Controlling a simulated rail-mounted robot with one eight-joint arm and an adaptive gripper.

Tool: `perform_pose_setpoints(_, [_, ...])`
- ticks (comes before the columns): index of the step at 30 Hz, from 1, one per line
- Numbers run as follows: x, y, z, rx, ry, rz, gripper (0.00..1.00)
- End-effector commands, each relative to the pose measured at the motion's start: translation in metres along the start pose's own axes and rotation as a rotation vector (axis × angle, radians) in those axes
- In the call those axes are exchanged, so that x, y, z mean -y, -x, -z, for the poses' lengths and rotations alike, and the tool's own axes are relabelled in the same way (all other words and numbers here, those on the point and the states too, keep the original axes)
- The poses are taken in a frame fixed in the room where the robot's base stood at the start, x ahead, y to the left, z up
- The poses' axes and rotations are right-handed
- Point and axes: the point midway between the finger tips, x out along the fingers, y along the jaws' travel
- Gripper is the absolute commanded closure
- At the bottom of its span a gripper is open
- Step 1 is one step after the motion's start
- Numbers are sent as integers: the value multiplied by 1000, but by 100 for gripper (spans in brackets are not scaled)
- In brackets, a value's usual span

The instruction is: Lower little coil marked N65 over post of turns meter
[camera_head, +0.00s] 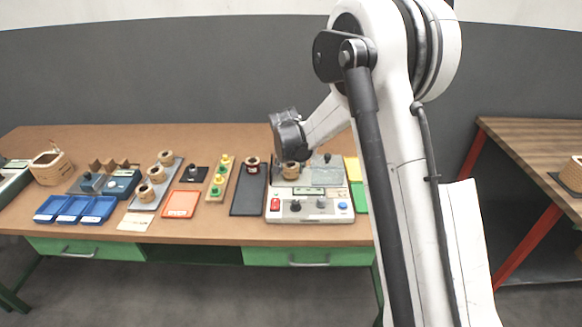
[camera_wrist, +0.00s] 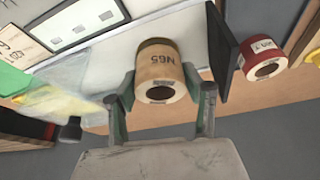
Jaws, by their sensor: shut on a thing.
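The little coil marked N65 (camera_wrist: 160,74) is tan with a dark top rim and a hole through its middle. My gripper (camera_wrist: 163,108) is shut on it, one finger on each side in the wrist view. In the head view the coil (camera_head: 290,170) shows just under my gripper (camera_head: 289,152), over the back left part of the turns meter (camera_head: 310,216). The meter is a pale box with a red button, dark knobs and a blue button; its panel (camera_wrist: 112,62) also shows in the wrist view. The post is hidden, and I cannot tell whether the coil is around it.
A red-banded coil (camera_wrist: 263,60) stands close by on a dark mat (camera_head: 243,204), left of the meter in the head view. A clear cover (camera_wrist: 75,85) lies on the meter's other side. Farther left are a green-and-yellow peg board (camera_head: 213,196), an orange tray (camera_head: 181,204) and blue bins (camera_head: 72,212).

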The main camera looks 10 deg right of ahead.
Motion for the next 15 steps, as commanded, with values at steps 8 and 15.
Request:
perform_pose_setpoints(8, [0, -9, -4, 0, 0, 0, 85])
perform_pose_setpoints(15, [0, -9, -4, 0, 0, 0, 34])
